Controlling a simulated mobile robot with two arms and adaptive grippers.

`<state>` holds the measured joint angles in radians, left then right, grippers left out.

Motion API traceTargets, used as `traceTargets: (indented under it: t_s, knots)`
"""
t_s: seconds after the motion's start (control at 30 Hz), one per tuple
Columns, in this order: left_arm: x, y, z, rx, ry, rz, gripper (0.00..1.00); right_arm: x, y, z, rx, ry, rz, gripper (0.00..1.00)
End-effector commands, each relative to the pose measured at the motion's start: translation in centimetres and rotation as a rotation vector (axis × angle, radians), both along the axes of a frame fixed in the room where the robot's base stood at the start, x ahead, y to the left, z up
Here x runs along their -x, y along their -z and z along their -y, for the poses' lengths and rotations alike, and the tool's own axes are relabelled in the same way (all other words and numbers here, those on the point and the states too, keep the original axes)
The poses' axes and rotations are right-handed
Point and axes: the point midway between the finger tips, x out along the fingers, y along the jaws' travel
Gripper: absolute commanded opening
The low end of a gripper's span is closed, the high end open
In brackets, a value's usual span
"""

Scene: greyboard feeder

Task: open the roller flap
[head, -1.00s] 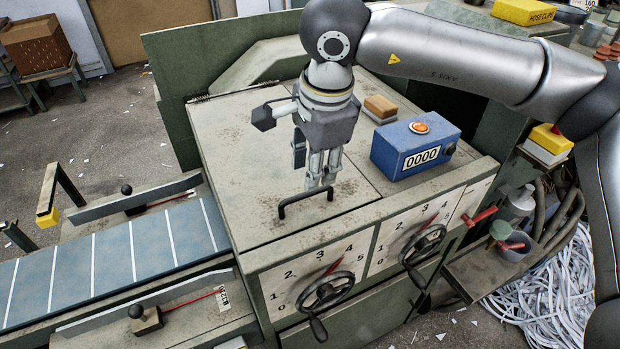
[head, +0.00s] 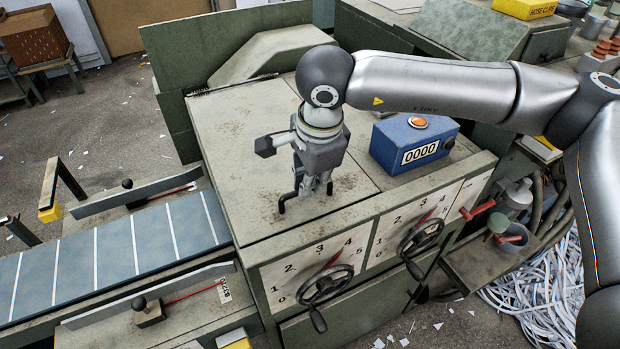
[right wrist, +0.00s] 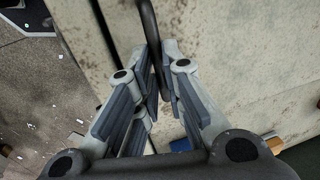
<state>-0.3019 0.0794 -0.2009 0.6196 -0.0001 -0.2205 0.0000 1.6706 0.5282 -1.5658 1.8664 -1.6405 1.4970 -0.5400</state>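The roller flap (head: 235,135) is the flat, stained pale panel on top of the green machine, lying closed with a hinge strip along its back edge. Its black bar handle (head: 283,206) stands near the front edge. My right gripper (head: 314,192) points down at the handle, its fingers around the bar. In the right wrist view the bar (right wrist: 147,22) runs down between the two fingers (right wrist: 160,85). The gap around the bar is narrow, and I cannot tell whether the fingers press on it. My left gripper is not in view.
A blue counter box (head: 400,150) with an orange button stands right of the flap. Two handwheels (head: 326,284) with dials are on the front. A conveyor (head: 115,250) joins at the left. Paper strips (head: 540,290) lie on the floor at right.

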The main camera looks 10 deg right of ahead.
Motion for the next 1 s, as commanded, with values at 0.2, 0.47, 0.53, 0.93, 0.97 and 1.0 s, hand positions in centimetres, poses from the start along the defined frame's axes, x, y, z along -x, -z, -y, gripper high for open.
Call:
traceTargets:
  t_s: [0.2, 0.47, 0.53, 0.93, 0.97, 1.0]
  knots:
    - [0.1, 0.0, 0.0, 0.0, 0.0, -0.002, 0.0, 0.0, 0.0, 0.0, 0.0, 0.0, 0.0, 0.0]
    - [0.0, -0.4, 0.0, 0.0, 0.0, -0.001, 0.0, -0.2, -1.1, -0.1, -0.002, 0.001, 0.002, 0.0]
    - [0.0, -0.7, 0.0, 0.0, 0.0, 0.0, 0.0, -0.3, -2.2, -0.2, -0.002, 0.001, 0.002, 0.0]
    - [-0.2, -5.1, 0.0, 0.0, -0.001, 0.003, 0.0, -3.5, -13.8, -1.2, -0.005, 0.004, 0.007, 0.0]
    - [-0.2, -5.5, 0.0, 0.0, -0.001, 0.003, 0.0, -3.8, -14.7, -1.4, -0.006, 0.002, 0.007, 0.0]
    - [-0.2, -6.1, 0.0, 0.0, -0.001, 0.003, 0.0, -4.3, -15.8, -1.5, -0.005, 0.003, 0.007, 0.0]
